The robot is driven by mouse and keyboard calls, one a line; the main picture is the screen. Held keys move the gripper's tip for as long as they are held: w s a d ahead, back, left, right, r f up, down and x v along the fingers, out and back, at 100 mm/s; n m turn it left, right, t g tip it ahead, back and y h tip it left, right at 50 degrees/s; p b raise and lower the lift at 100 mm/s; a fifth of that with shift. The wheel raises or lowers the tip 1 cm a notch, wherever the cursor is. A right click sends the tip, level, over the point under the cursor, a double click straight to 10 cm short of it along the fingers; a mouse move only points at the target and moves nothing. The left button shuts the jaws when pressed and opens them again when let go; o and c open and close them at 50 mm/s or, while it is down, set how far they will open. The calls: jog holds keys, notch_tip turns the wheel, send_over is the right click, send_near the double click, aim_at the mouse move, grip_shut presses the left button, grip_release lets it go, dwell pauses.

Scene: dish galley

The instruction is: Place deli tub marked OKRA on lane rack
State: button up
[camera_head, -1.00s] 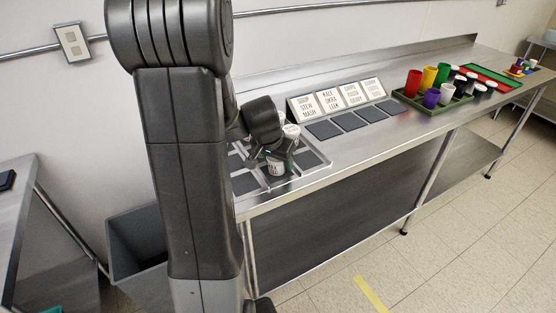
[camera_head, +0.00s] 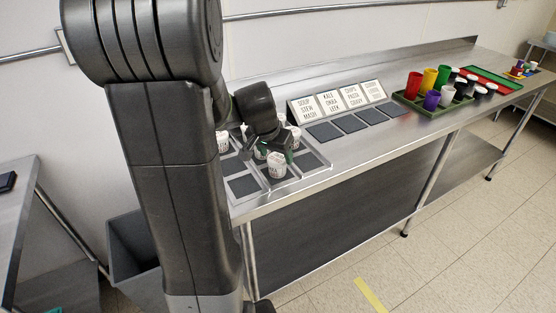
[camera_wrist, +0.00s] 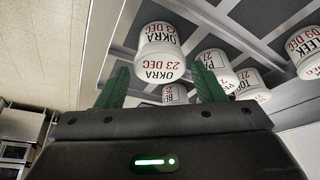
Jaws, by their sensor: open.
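The deli tub marked OKRA (camera_wrist: 160,55), white with red and black print reading 23 DEC, stands in a compartment of the grey divided rack (camera_wrist: 125,9). In the head view a white tub (camera_head: 277,166), apparently the same one, stands in a front compartment of this rack (camera_head: 243,208). My gripper (camera_wrist: 163,84) is open. Its green fingertips are spread to either side of the OKRA tub's near end in the wrist view, with a gap showing. In the head view my gripper (camera_head: 283,152) is just behind and above the tub, and my arm hides part of the rack.
Other tubs stand in the rack, including one marked LEEK (camera_wrist: 306,46). Word cards (camera_head: 328,101) and dark pads (camera_head: 356,121) lie right of it. A green tray (camera_head: 440,108) with coloured cups is farther along the counter. Front compartments beside the tub look empty.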

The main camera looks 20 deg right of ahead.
jog(key=v, duration=0.7)
